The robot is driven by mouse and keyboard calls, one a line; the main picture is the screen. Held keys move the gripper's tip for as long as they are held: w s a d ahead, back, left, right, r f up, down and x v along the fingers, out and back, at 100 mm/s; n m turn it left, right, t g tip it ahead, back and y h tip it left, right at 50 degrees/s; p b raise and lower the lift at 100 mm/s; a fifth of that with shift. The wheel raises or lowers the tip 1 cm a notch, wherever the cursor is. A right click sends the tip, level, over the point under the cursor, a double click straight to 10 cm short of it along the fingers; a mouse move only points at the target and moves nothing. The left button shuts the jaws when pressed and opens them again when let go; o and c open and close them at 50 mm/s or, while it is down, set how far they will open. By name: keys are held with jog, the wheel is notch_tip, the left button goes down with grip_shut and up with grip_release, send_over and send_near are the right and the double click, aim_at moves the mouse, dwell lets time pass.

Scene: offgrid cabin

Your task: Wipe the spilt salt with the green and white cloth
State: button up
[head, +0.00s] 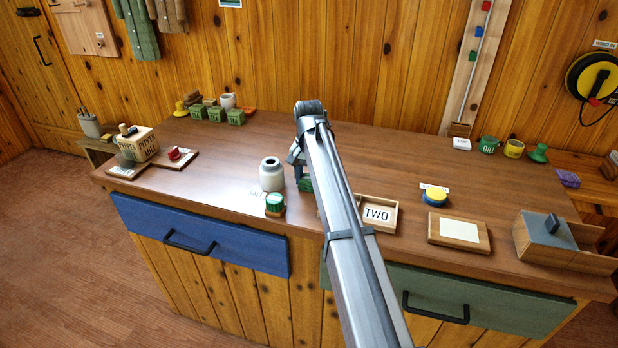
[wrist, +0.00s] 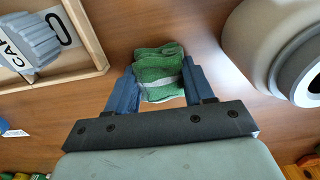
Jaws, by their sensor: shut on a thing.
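The green and white cloth (wrist: 160,75) is folded into a small bundle, green with a pale stripe. My gripper (wrist: 159,82) is shut on it, with a blue finger on each side. In the head view a green part of the cloth (head: 306,184) shows just left of my arm, low over or on the counter. My arm hides most of my gripper there. I cannot make out the spilt salt for certain in either view; a small pale patch or label (head: 258,194) lies left of the cloth.
A wooden tray marked TWO (head: 393,216) is to the right, partly behind my arm.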

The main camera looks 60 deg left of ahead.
jog(key=shift+w, duration=0.1)
jog(key=shift+w+a, duration=0.65)
jog(key=shift+a, duration=0.1)
jog(key=shift+w, duration=0.1)
jog(key=shift+w+a, duration=0.6)
jog(key=shift+a, duration=0.1)
jog(key=shift+r, duration=0.1)
jog(key=shift+r, duration=2.4)
